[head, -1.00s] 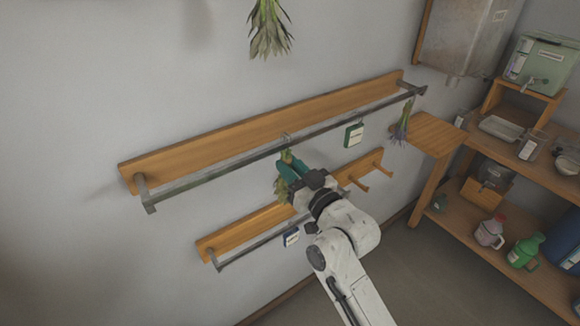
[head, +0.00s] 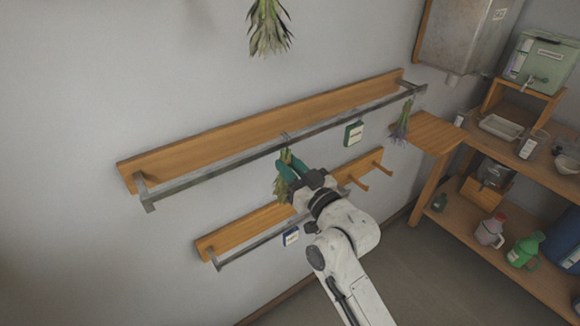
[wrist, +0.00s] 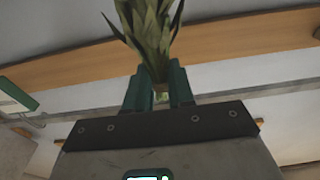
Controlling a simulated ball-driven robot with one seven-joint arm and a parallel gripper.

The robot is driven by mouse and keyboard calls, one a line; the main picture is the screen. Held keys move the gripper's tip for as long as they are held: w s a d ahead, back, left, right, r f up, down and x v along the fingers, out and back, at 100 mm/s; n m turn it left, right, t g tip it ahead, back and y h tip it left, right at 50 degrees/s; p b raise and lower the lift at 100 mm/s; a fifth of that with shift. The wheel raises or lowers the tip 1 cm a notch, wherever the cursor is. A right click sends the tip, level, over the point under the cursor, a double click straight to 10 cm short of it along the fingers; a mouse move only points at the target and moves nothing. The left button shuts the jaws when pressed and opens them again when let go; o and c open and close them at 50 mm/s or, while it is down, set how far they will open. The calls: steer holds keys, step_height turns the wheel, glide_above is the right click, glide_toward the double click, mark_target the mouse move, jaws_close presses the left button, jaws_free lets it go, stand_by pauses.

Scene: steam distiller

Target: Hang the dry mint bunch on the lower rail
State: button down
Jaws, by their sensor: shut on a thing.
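My gripper (head: 286,168) has teal fingers and is shut on a dry green-yellow herb bunch (head: 281,190), just below the upper rail (head: 225,163). In the wrist view the bunch (wrist: 150,32) spreads out beyond the fingertips (wrist: 160,78), its narrow end between them. A small hook shows on the upper rail directly above the bunch; I cannot tell whether the bunch still hangs from it. The lower rail (head: 250,247) is a grey bar on a shorter wooden board, below the gripper; my arm hides part of it.
A green tag (head: 354,134) hangs by the upper rail and a blue tag (head: 291,236) by the lower rail. A purple-tipped bunch (head: 402,124) hangs at the upper rail's right end. A shelf unit (head: 470,232) stands right.

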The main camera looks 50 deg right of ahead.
steer(key=shift+f+b, duration=0.5)
steer(key=shift+f, duration=0.15)
stand_by(0.4)
steer(key=shift+c, duration=2.1)
jaws_free()
steer(key=shift+s, duration=0.15)
steer(key=v, duration=0.7)
steer(key=shift+s+a+b, duration=0.15)
steer(key=shift+s+b, duration=0.15)
steer(key=shift+s, duration=0.05)
steer(key=shift+f, duration=0.1)
